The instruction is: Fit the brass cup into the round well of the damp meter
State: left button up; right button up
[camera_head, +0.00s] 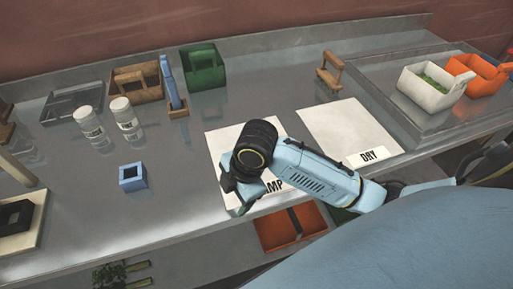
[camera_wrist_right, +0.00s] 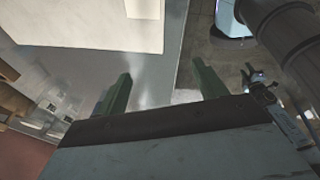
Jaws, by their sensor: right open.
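I cannot make out the brass cup in either view. No damp meter with a round well can be told for certain. A small blue block (camera_head: 133,178) with a dark opening in its top stands on the left of the bench. My right gripper (camera_head: 245,207) is over the front part of a white sheet (camera_head: 222,146) whose visible letters end in "MP". Its arm hides much of that sheet. In the right wrist view, its two green fingers (camera_wrist_right: 162,88) are apart with nothing between them. My left gripper is not in view.
A sheet marked DRY (camera_head: 350,125) lies to the right. Two white jars (camera_head: 124,120), a wooden caddy (camera_head: 137,84) and a green caddy (camera_head: 203,68) stand at the back left. White (camera_head: 432,88) and orange (camera_head: 478,76) bins are at the right. An orange tray (camera_head: 290,228) sits below the front edge.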

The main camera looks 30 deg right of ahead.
jog(key=w+d+r+n+g+h, duration=0.2)
jog(key=w+d+r+n, duration=0.85)
jog(key=d, duration=0.35)
jog(key=shift+m, duration=0.45)
jog(key=f, duration=0.7)
jog(key=shift+w+a, duration=0.1)
jog(key=shift+w, duration=0.25)
jog(key=shift+w+f, duration=0.15)
jog(key=shift+f, duration=1.2)
jog(key=shift+w+f, duration=0.15)
jog(key=shift+f, duration=1.2)
jog(key=shift+r, duration=0.1)
jog(key=c, duration=1.2)
